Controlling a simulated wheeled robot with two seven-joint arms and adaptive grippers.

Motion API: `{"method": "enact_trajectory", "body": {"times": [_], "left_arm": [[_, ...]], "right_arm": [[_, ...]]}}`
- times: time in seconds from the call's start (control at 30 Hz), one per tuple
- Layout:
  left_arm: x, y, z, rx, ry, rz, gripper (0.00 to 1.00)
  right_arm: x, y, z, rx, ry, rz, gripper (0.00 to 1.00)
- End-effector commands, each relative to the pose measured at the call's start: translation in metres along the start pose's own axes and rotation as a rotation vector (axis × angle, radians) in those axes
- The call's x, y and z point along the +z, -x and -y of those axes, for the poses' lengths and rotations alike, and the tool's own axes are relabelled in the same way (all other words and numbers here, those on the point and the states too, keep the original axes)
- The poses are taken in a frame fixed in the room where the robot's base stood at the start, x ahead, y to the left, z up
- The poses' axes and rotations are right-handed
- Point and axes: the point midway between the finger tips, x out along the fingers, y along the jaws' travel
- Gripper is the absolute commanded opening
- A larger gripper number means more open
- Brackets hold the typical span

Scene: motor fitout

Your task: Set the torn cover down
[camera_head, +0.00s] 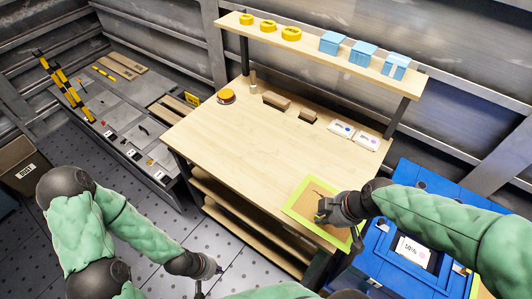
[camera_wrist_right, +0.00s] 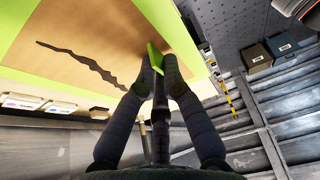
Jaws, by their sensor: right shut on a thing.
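The torn cover (camera_head: 297,205) is a flat brown panel with a lime-green border. It lies over the front right corner of the workbench in the head view, and I cannot tell whether it touches the top. A dark jagged tear runs across its brown face (camera_wrist_right: 110,52) in the right wrist view. My right gripper (camera_head: 323,211) is shut on the cover; in the wrist view its fingers (camera_wrist_right: 157,66) pinch a green tab on it. My left gripper (camera_head: 207,272) hangs low over the floor, left of the bench, its finger opening unclear.
The wooden workbench (camera_head: 220,135) is mostly clear in the middle. A red-yellow button (camera_head: 226,96), brown blocks (camera_head: 276,100) and white boxes (camera_head: 367,140) stand along its back. The shelf above holds yellow rings (camera_head: 268,26) and blue boxes (camera_head: 363,54). A blue case (camera_head: 400,280) stands right.

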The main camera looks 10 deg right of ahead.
Motion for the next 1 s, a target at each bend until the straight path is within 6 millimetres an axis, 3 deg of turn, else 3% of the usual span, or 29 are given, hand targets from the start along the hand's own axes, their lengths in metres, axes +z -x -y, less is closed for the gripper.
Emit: {"method": "enact_trajectory", "body": {"times": [0.17,0.6,0.8,1.0], "left_arm": [[0.000,-0.004,0.001,0.000,0.000,0.000,0.00],[-0.001,-0.023,0.008,0.000,0.000,0.000,0.00],[-0.002,-0.036,0.013,0.000,0.000,0.000,0.00],[-0.002,-0.041,0.015,0.000,0.000,0.000,0.00]], "right_arm": [[-0.002,-0.008,-0.005,-0.010,0.019,0.001,0.00],[-0.038,-0.062,-0.063,-0.010,0.020,0.002,0.00],[-0.042,-0.101,-0.083,-0.010,0.018,0.002,0.00],[-0.046,-0.119,-0.095,-0.007,0.018,0.001,0.00]]}}
